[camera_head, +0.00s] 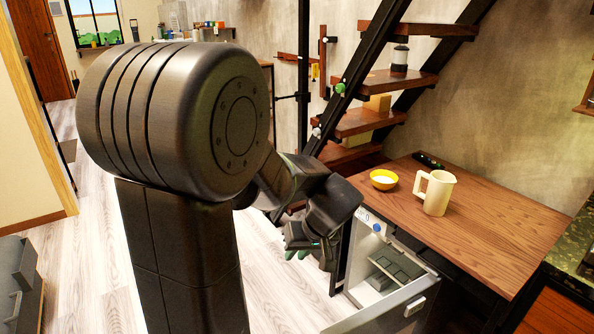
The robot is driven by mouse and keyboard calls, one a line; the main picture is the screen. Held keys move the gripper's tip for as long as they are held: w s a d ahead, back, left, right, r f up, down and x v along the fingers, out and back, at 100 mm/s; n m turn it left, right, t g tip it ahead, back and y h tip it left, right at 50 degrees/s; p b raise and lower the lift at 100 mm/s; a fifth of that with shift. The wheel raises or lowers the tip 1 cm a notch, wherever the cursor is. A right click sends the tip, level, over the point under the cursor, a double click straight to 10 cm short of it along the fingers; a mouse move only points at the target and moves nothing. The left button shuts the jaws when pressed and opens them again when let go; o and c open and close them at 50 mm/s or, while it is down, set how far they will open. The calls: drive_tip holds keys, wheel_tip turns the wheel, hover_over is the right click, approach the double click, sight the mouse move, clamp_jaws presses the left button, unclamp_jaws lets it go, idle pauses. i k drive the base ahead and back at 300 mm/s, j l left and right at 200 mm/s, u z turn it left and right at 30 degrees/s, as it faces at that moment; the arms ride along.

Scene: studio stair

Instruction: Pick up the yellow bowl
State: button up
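The yellow bowl (383,180) sits upright on the wooden counter (490,226), near its left end. Its inside looks white. My gripper (312,252) hangs left of the counter's left edge, lower than the bowl in the picture and apart from it. It is dark and partly hidden by my own arm links, so I cannot make out its fingers clearly.
A cream pitcher (437,194) stands close to the right of the bowl. A dark object (428,160) lies at the counter's back edge. An open appliance (392,272) with its door out is below the counter. Stairs (360,122) rise behind.

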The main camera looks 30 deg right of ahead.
sight(384, 180)
drive_tip(key=i+j+z, duration=0.15)
drive_tip(key=i, duration=0.3)
drive_tip(key=i+j+z, duration=0.2)
drive_tip(key=i, duration=0.25)
drive_tip(key=i+j+z, duration=0.15)
drive_tip(key=i, duration=0.25)
drive_tip(key=i+l+z, duration=0.15)
drive_tip(key=z, duration=0.25)
drive_tip(key=i+z, duration=0.7)
drive_tip(key=z, duration=0.15)
drive_tip(key=i+j+z, duration=0.15)
drive_tip(key=z, duration=0.25)
drive_tip(key=i+l+z, duration=0.1)
drive_tip(key=i+z, duration=0.15)
drive_tip(key=i, duration=0.55)
